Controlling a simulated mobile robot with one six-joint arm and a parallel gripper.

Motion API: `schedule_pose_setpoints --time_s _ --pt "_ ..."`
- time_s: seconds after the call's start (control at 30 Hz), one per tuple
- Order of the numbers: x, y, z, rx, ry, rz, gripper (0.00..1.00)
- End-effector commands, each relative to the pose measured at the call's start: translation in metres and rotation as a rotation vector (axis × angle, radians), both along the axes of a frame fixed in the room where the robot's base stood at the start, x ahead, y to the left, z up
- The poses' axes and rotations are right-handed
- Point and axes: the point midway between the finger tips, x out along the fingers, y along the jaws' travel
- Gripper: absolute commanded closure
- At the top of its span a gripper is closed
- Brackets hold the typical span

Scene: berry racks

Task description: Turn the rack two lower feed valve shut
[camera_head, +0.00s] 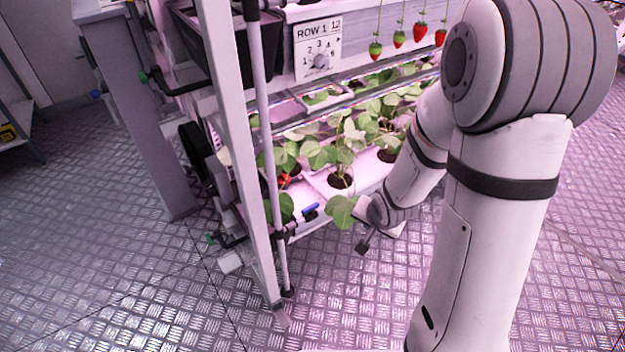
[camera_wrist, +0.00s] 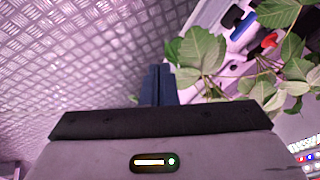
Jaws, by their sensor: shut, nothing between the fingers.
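A valve with a blue lever (camera_head: 310,210) sits low on the rack, beside the upright grey feed pipe (camera_head: 268,130). The lever sticks out to the right of the pipe. A blue lever (camera_wrist: 243,25) also shows in the wrist view at the upper right, partly behind leaves. My gripper (camera_wrist: 158,72) shows there with its two dark blue fingers together and nothing between them. It is apart from the lever, which lies to its upper right. In the head view my wrist is right of the valve, and the fingers cannot be made out behind a leaf.
Leafy plants (camera_head: 340,150) fill the rack trays and hang over the edge near my wrist. A red part (camera_wrist: 270,40) shows near the blue lever. A white rack post (camera_head: 235,130) stands left of the pipe. The metal floor (camera_head: 120,270) is clear.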

Motion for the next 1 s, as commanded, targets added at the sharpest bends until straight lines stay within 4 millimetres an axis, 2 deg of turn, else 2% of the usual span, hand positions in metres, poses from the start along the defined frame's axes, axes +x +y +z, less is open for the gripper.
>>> schedule_pose_setpoints --time_s 0.03,0.2,0.43,0.63,1.0 --pt "0.003 0.007 0.002 0.047 -0.012 -0.026 1.0" --pt "0.011 0.035 -0.012 0.267 -0.081 -0.144 1.0" --pt "0.003 0.067 -0.021 0.54 -0.103 -0.268 1.0" --pt "-0.001 0.077 -0.023 0.641 -0.104 -0.312 1.0" --pt "0.008 0.082 -0.037 0.649 -0.107 -0.312 1.0"
